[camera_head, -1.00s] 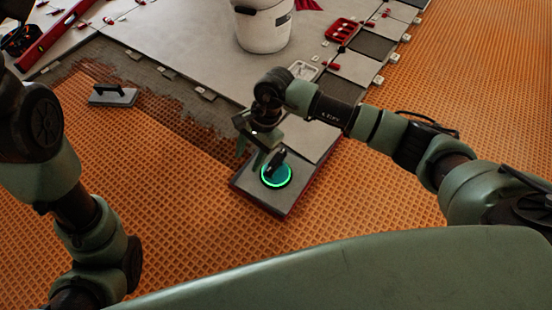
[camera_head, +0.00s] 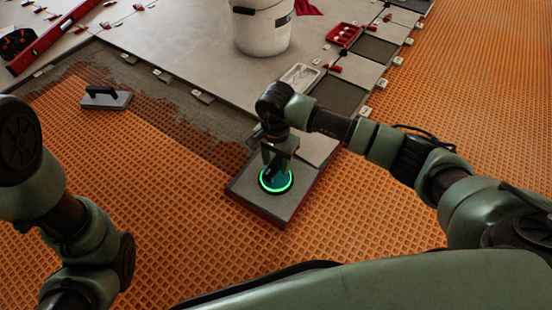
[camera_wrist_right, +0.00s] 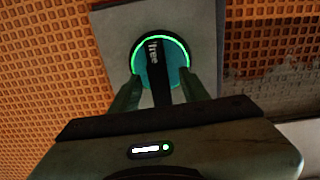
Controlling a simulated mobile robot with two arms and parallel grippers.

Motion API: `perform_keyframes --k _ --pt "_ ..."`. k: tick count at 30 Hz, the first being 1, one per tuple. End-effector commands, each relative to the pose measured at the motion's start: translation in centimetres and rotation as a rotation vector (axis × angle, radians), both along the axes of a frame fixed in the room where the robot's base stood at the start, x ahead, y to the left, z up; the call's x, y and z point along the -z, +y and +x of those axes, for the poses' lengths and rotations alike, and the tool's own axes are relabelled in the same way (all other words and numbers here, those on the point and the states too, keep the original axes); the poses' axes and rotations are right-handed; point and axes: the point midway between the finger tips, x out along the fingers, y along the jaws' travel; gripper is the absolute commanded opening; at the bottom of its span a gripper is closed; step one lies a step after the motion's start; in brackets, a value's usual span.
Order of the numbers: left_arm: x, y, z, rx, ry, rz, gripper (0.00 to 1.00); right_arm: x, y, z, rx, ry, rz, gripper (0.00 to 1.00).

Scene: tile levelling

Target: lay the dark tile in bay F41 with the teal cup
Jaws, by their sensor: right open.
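The teal cup (camera_head: 276,181) has a glowing green ring and sits on a grey tile (camera_head: 245,184) that tops a low red-sided stack. In the right wrist view the cup (camera_wrist_right: 178,62) has a dark handle reading "free" on the grey tile (camera_wrist_right: 113,35). My right gripper (camera_head: 277,168) is low over the cup. In the wrist view its open fingers (camera_wrist_right: 161,88) lie on either side of the handle; whether they touch it I cannot tell. My left arm shows at the left, but its gripper is out of view. No F41 label is readable.
A white bucket (camera_head: 262,35) stands on the laid tiles. A grey trowel (camera_head: 106,98) lies on the orange mat (camera_head: 150,190). Dark tiles (camera_head: 375,49) and small white tags line the right edge, with a red tray (camera_head: 343,34) nearby. The mat at right is clear.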

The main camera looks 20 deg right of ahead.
Motion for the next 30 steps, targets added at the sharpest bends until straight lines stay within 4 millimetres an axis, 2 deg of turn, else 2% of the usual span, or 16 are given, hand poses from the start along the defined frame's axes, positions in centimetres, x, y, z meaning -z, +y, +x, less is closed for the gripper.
perform_keyframes --k 6,7,11,12,30 --pt "-0.03 -0.01 -0.01 0.0 0.0 0.0 0.36 -0.01 0.03 0.01 0.0 0.0 0.001 0.45" --pt "-0.03 -0.01 -0.01 0.0 0.0 0.001 0.36 -0.01 0.04 0.0 0.0 0.0 0.001 0.4" --pt "-0.03 -0.02 0.0 0.0 0.0 0.001 0.36 -0.01 0.05 0.0 0.0 0.0 0.001 0.04" --pt "-0.03 -0.02 0.0 0.0 0.0 0.001 0.36 -0.01 0.05 0.0 0.0 0.0 0.001 0.0" --pt "-0.03 -0.01 0.03 -0.001 0.001 0.001 0.36 0.0 0.07 -0.04 0.0 0.001 0.002 0.0"
